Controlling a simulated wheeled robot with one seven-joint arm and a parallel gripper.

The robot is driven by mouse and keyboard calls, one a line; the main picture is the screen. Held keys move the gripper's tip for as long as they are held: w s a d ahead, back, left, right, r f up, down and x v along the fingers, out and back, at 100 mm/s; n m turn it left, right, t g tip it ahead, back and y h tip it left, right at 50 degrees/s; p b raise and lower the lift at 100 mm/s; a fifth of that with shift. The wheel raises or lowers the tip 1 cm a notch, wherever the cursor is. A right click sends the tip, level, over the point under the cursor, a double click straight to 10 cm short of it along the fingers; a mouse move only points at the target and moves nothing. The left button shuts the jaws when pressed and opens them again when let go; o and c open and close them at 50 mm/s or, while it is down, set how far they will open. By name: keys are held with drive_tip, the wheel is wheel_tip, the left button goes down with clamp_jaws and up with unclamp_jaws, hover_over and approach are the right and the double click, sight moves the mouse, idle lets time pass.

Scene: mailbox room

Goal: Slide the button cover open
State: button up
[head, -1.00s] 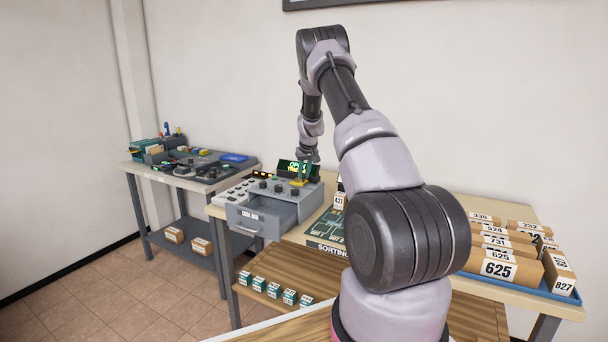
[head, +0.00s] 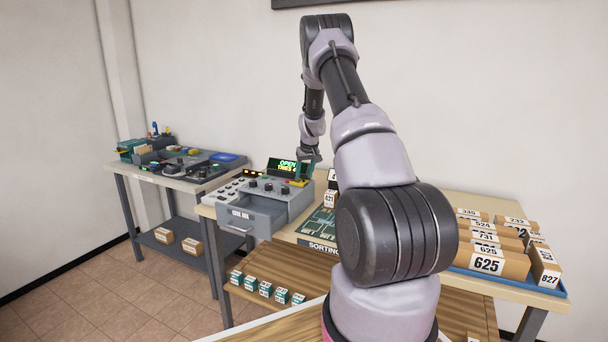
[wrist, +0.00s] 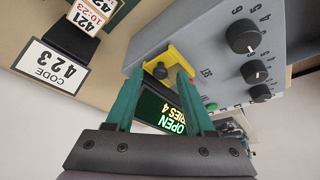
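The button cover looks like a yellow bracket (wrist: 178,57) with a small dark knob (wrist: 160,71) on the grey console face in the wrist view. My gripper (wrist: 158,72) is open, its two green fingers apart, with the tips on either side of the knob. Gaps show between knob and fingers; I cannot tell whether the tips touch the bracket. A green button (wrist: 211,105) shows beyond the right finger. In the head view my gripper (head: 305,170) is over the right back of the console (head: 295,203), and the cover is mostly hidden there.
A lit display (head: 284,168) reads "OPEN" and stands behind the console; it shows between my fingers in the wrist view. The console's drawer (head: 248,218) is pulled out. Dark knobs (wrist: 243,37) line the console. A sorting board (head: 322,224) and numbered parcels (head: 497,262) are to the right.

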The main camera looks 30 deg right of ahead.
drive_tip(key=v, duration=1)
drive_tip(key=shift+r, duration=0.4)
drive_tip(key=shift+s, duration=0.1)
drive_tip(key=s+a+r+m+t+y, duration=0.1)
drive_tip(key=s+a+r, duration=0.65)
drive_tip(key=r, duration=0.25)
drive_tip(key=s+a+r+y, duration=0.1)
drive_tip(key=s+a+r, duration=0.6)
drive_tip(key=s+r, duration=0.25)
drive_tip(key=s+a+r+m, duration=0.1)
drive_tip(key=s+a, duration=0.4)
drive_tip(key=s, duration=0.7)
drive_tip(key=s+a+r+t, duration=0.1)
drive_tip(key=s+a, duration=0.4)
drive_tip(key=s, duration=0.7)
drive_tip(key=shift+r+m+t+y, duration=0.15)
drive_tip(key=shift+m+t+y, duration=0.15)
drive_tip(key=shift+m, duration=0.1)
